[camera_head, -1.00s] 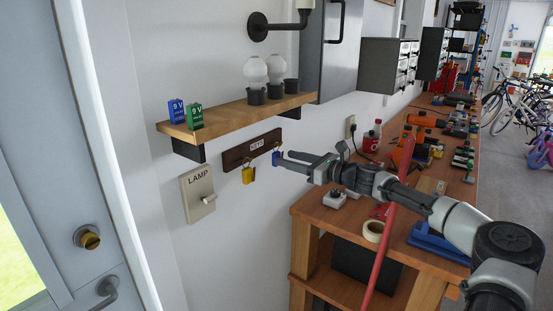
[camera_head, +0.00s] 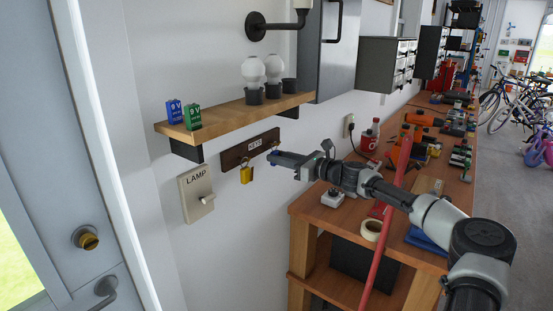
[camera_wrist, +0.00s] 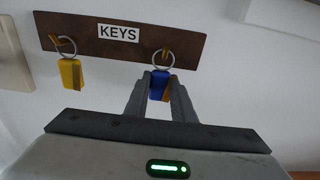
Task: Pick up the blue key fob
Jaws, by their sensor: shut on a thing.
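The blue key fob (camera_wrist: 159,84) is between the fingertips of my gripper (camera_wrist: 160,88) in the wrist view. Its metal ring (camera_wrist: 164,57) is at the right hook of the brown KEYS board (camera_wrist: 90,35); whether the ring is still around the hook I cannot tell. In the head view my gripper (camera_head: 274,157) is in front of the board's right end (camera_head: 265,140), and the fob is mostly hidden by the fingers. A yellow key fob (camera_wrist: 71,73) hangs from the left hook; it also shows in the head view (camera_head: 246,174).
A wooden shelf (camera_head: 225,118) with two 9V boxes and bulbs is above the board. A LAMP switch plate (camera_head: 197,194) is at its left. The cluttered workbench (camera_head: 330,218) stands below my arm at the right. The wall below the board is bare.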

